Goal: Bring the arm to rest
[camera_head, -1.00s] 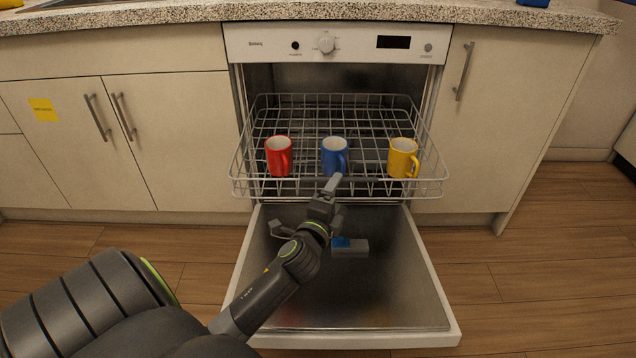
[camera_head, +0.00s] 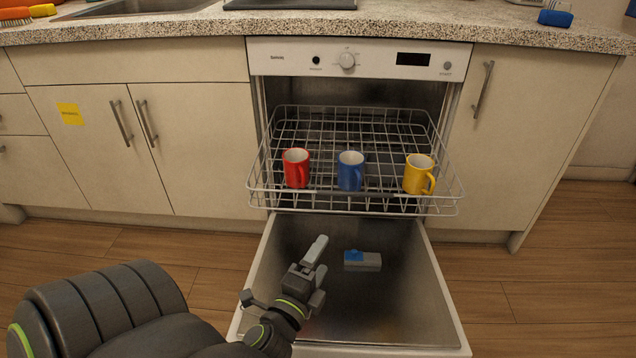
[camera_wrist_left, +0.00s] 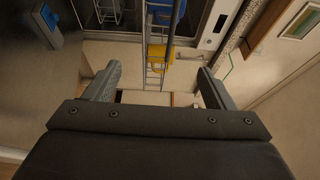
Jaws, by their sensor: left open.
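My left gripper (camera_head: 318,262) is above the open dishwasher door (camera_head: 400,318), below and in front of the rack. It is open and empty, and its two fingers also show apart in the left wrist view (camera_wrist_left: 158,84). A red mug (camera_head: 295,170), a blue mug (camera_head: 350,172) and a yellow mug (camera_head: 418,175) stand in a row at the front of the pulled-out upper rack (camera_head: 370,209). The yellow mug also shows in the left wrist view (camera_wrist_left: 160,56), with part of the blue mug (camera_wrist_left: 165,12). My right gripper is in neither view.
The door hangs down in front, with a grey and blue piece (camera_head: 362,259) on its inner face. The rack juts out above the gripper. Cabinets flank the dishwasher. A countertop (camera_head: 420,28) holds a sink (camera_head: 140,7) and a blue sponge (camera_head: 555,18). Wooden floor (camera_head: 540,290) is clear at right.

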